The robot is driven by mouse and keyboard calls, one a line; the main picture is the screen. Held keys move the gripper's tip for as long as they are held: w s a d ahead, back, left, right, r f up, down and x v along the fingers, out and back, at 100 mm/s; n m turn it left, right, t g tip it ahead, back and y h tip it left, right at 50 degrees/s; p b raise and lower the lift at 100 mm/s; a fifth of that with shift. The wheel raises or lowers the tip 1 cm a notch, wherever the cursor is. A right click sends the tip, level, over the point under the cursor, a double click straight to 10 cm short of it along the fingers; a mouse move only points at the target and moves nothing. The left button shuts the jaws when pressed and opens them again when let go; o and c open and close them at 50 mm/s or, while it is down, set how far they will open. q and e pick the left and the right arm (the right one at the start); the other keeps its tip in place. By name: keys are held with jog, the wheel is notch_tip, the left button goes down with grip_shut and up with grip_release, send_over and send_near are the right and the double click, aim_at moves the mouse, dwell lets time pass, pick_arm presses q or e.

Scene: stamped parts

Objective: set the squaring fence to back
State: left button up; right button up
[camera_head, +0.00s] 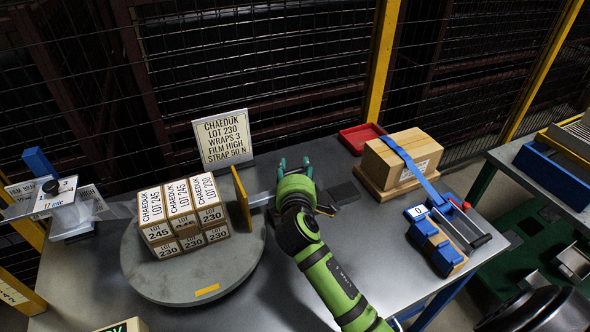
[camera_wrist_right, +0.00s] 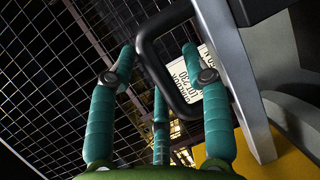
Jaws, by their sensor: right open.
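The squaring fence is a yellow upright plate (camera_head: 241,200) at the right edge of the round grey turntable (camera_head: 150,275), beside the stacked cartons. A grey bar (camera_head: 261,199) runs from it toward my right gripper (camera_head: 294,165). That gripper is open, with its teal fingers pointing away over the table, right of the fence. In the right wrist view, a black loop handle (camera_wrist_right: 146,62) stands between the open fingers of my gripper (camera_wrist_right: 158,56); whether they touch it I cannot tell. Yellow plate (camera_wrist_right: 238,148) shows at lower right there. My left gripper is out of view.
Several LOT 245 and LOT 230 cartons (camera_head: 184,217) sit on the turntable. A sign (camera_head: 222,139) stands behind. Right are a red tray (camera_head: 362,137), a strapped box (camera_head: 402,158) and a blue strapping tool (camera_head: 436,244). A film carriage (camera_head: 47,198) stands left.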

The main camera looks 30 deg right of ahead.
jog(key=shift+c, duration=0.8)
jog(key=c, duration=0.7)
grip_shut()
jog(key=shift+d+r, duration=0.1)
jog(key=shift+d, duration=0.05)
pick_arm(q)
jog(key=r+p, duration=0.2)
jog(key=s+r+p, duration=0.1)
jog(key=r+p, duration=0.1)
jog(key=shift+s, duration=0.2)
pick_arm(e)
jog(key=d, duration=1.2)
jog(key=shift+s, duration=0.45)
jog(key=shift+d, duration=0.1)
